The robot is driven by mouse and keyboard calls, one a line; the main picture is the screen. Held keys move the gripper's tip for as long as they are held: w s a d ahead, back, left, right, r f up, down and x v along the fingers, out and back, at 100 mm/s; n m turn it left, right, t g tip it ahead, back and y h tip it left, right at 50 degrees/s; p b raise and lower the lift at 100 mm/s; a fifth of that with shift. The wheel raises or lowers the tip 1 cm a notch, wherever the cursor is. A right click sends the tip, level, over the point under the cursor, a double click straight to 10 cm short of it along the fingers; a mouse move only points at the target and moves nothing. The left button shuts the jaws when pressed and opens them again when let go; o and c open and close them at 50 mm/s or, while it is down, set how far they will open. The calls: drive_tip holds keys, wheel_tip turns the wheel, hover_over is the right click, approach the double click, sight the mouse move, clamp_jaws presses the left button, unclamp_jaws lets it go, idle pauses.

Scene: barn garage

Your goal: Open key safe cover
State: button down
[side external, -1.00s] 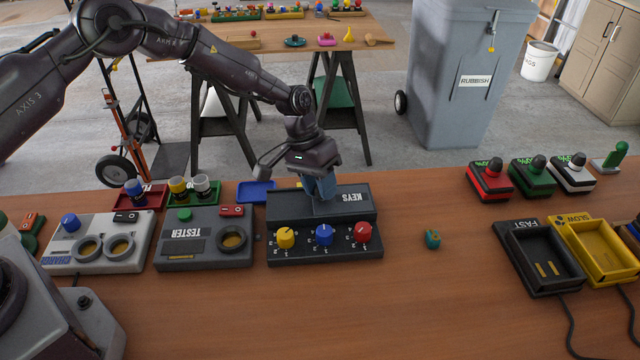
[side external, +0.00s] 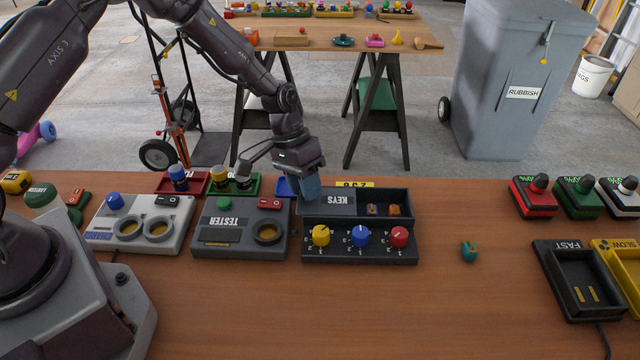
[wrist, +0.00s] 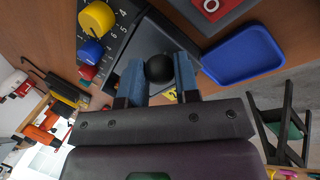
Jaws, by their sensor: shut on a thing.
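The key safe (side external: 360,248) is a black box with yellow, blue and red dials along its front. Its dark cover, marked KEYS (side external: 340,200), sits over the left part of the box. The right part is uncovered, and a purple item (side external: 372,209) and an orange item (side external: 394,210) lie inside. My gripper (side external: 308,195) is at the cover's left end. In the wrist view its blue fingers (wrist: 159,78) are shut on the cover's round black knob (wrist: 159,67). The fingers hide the knob in the side view.
The grey tester (side external: 240,228) stands close to the left of the safe, with a blue tray (side external: 288,187) behind. A yellow number tag (side external: 355,184) is behind the safe. A small teal piece (side external: 468,251) lies to the right, with clear table around it.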

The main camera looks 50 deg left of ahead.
drive_tip(key=shift+w, duration=0.1)
drive_tip(key=c, duration=1.1)
unclamp_jaws()
drive_tip(key=v, duration=1.3)
drive_tip(key=s+r+t+y, duration=0.1)
drive_tip(key=s+r+t, duration=0.1)
drive_tip(key=s+r, duration=0.3)
drive_tip(key=s+r+t+y, duration=0.1)
drive_tip(key=s+r, duration=0.5)
drive_tip(key=s, duration=0.5)
drive_tip(key=s+r+t+y, duration=0.2)
drive_tip(key=s+r, duration=0.4)
drive_tip(key=s, duration=0.3)
drive_tip(key=shift+d+r+t, duration=0.2)
drive_tip(key=shift+t, duration=0.1)
